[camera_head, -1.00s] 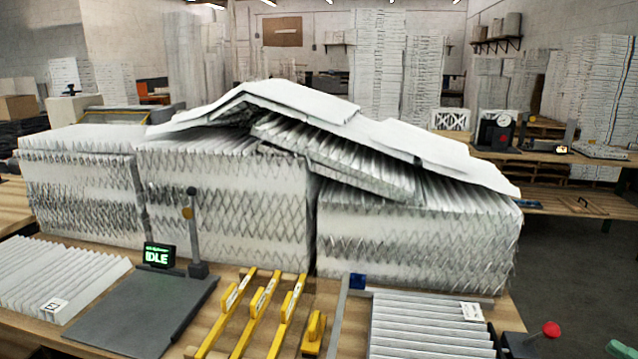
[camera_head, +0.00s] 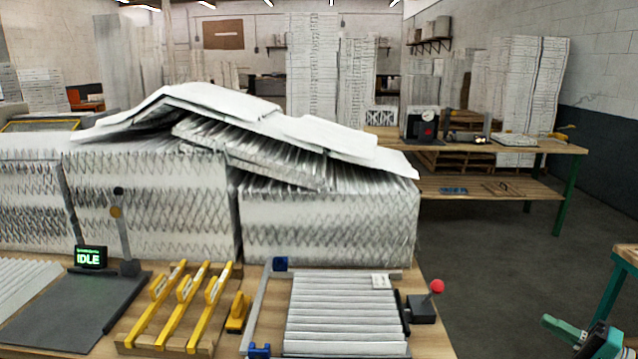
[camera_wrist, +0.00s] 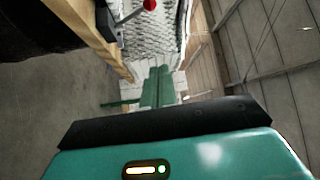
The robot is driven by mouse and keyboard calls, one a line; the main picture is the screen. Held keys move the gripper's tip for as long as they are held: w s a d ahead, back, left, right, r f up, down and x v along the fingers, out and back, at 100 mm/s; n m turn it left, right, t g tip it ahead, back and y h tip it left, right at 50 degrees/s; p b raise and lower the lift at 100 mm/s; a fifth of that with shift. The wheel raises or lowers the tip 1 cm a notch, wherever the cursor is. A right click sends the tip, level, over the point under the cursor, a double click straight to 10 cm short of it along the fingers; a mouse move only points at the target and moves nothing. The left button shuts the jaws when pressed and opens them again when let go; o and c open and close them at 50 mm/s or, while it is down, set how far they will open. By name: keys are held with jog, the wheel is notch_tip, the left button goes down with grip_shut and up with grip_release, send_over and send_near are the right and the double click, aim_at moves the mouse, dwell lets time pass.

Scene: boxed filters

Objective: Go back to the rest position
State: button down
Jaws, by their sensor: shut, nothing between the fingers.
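My gripper (camera_wrist: 160,72) shows in the wrist view as two narrow green fingers side by side, shut with nothing between them. The teal housing with its small lit strip fills the bottom of that view. In the head view, a green part of my arm shows at the lower right corner, over the floor to the right of the front table (camera_head: 432,335). It is clear of the things on that table.
Large pleated filter blocks (camera_head: 330,228) stand on the front table, with loose sheets sloping on top. A red-knobbed lever (camera_head: 437,286) stands at its right edge, near a framed pleated filter (camera_head: 340,318). Another bench (camera_head: 545,145) stands behind right. Grey floor (camera_head: 500,262) lies open between.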

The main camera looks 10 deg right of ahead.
jog(key=w+a+r+n+g+h, duration=0.1)
jog(key=w+a+n+g, duration=0.35)
jog(key=a, duration=1.05)
jog(key=w+a+r+g, duration=0.1)
jog(key=a+r+g, duration=0.1)
jog(key=a+g, duration=0.95)
jog(key=s+a+r+n+t+h, duration=0.1)
jog(key=s+a+h, duration=0.3)
jog(key=a, duration=0.5)
jog(key=s+a+r+n+t+h, duration=0.2)
jog(key=s+a+n+t+h, duration=0.1)
jog(key=s+a, duration=0.5)
jog(key=shift+s+a+n+t+h, duration=0.25)
jog(key=shift+a+n+t+h, duration=0.05)
jog(key=shift+a+n+h, duration=0.55)
